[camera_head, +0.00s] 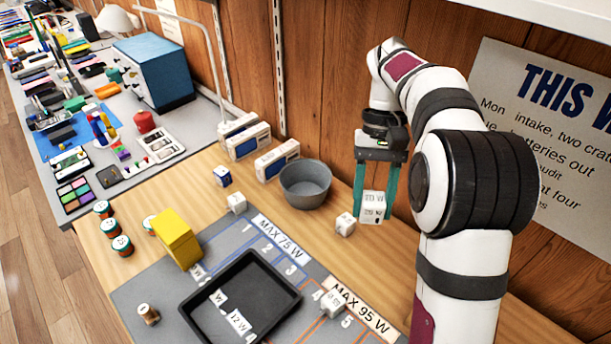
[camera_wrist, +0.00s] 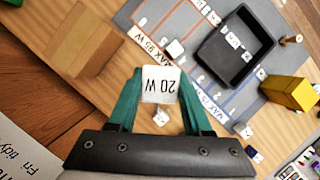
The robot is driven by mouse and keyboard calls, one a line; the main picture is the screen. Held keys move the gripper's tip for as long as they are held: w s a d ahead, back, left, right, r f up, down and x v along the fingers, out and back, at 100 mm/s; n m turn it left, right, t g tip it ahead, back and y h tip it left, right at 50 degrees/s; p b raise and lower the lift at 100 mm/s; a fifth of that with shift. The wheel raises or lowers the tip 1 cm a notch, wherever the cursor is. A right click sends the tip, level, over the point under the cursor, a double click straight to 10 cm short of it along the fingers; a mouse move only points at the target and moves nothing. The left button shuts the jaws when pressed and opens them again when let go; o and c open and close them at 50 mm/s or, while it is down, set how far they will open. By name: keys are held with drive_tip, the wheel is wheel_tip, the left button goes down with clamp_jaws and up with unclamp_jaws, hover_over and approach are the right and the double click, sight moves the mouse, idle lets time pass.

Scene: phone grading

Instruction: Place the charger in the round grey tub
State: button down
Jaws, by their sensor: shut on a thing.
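My gripper (camera_head: 376,195) has teal fingers and is shut on a white charger (camera_head: 373,206) marked 20 W. The wrist view shows the charger (camera_wrist: 160,84) between the fingertips. It appears raised above the wooden table, to the right of the round grey tub (camera_head: 305,186). The tub stands near the back wall, and its inside looks empty from the head view. I cannot make out the tub in the wrist view.
A smaller white cube (camera_head: 345,224) lies below and left of my gripper. A black tray (camera_head: 240,300) holding white blocks lies on the grey marked mat (camera_head: 130,297). A yellow box (camera_head: 178,238) stands left of it.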

drive_tip(key=w+f+m+t+y, duration=0.1)
drive_tip(key=w+f+m+t, duration=0.25)
drive_tip(key=w+m, duration=0.85)
drive_tip(key=w+f+m+t, duration=0.2)
drive_tip(key=w+m+t, duration=0.4)
drive_tip(key=m, duration=1.2)
drive_tip(key=w+a+f+g, duration=0.1)
drive_tip(key=w+a+f, duration=0.4)
drive_tip(key=a+f, duration=0.5)
drive_tip(key=shift+w+a+f, duration=0.15)
drive_tip(key=shift+a+f, duration=0.25)
drive_tip(key=shift+a, duration=0.4)
drive_tip(key=shift+f, duration=0.2)
drive_tip(key=shift+f, duration=0.35)
